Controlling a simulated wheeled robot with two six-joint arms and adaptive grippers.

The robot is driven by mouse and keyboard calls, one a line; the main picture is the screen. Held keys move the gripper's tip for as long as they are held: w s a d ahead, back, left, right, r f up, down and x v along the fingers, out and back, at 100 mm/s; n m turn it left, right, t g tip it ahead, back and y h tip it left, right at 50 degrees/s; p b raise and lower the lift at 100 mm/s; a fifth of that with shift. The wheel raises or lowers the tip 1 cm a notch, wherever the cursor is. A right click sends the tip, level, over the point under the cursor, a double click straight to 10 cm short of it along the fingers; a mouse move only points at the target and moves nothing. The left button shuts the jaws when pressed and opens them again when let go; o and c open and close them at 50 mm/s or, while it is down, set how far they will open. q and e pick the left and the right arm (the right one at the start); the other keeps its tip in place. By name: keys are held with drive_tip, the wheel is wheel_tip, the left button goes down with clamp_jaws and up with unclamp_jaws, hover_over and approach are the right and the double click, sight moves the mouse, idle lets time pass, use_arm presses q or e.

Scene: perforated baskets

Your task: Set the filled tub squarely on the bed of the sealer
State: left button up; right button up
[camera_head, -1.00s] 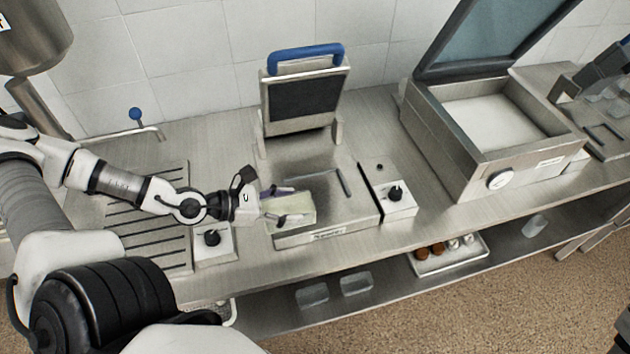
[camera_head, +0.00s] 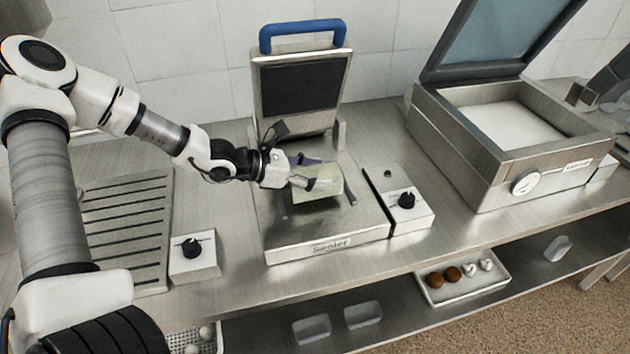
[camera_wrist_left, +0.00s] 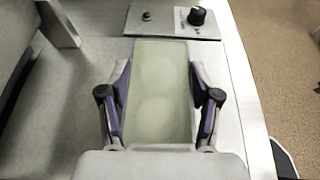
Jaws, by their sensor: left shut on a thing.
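The tub (camera_head: 322,188) is a small translucent box with pale greenish contents. It also fills the middle of the left wrist view (camera_wrist_left: 160,90). My left gripper (camera_head: 318,183) is shut on it, with one purple-padded finger along each long side (camera_wrist_left: 160,105). The sealer (camera_head: 330,240) is a steel unit with its blue-handled lid (camera_head: 300,85) standing open at the back. The tub is over the sealer's bed (camera_head: 290,225), between two dark rails, near the middle. I cannot tell whether it touches the bed. My right gripper is not in view.
A control box with a black knob (camera_head: 405,203) stands right of the bed, another (camera_head: 193,248) to its left. A large open-lidded machine (camera_head: 480,170) stands further right. A slatted drainer (camera_head: 125,240) is at left. The lower shelf holds clear tubs (camera_head: 362,314) and a tray (camera_head: 462,285).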

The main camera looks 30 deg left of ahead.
use_arm(q)
drive_tip(key=shift+f, duration=0.8)
drive_tip(key=shift+w+a+f, duration=0.1)
drive_tip(key=shift+f, duration=0.2)
drive_tip(key=o, duration=1.3)
drive_tip(key=shift+o, duration=0.2)
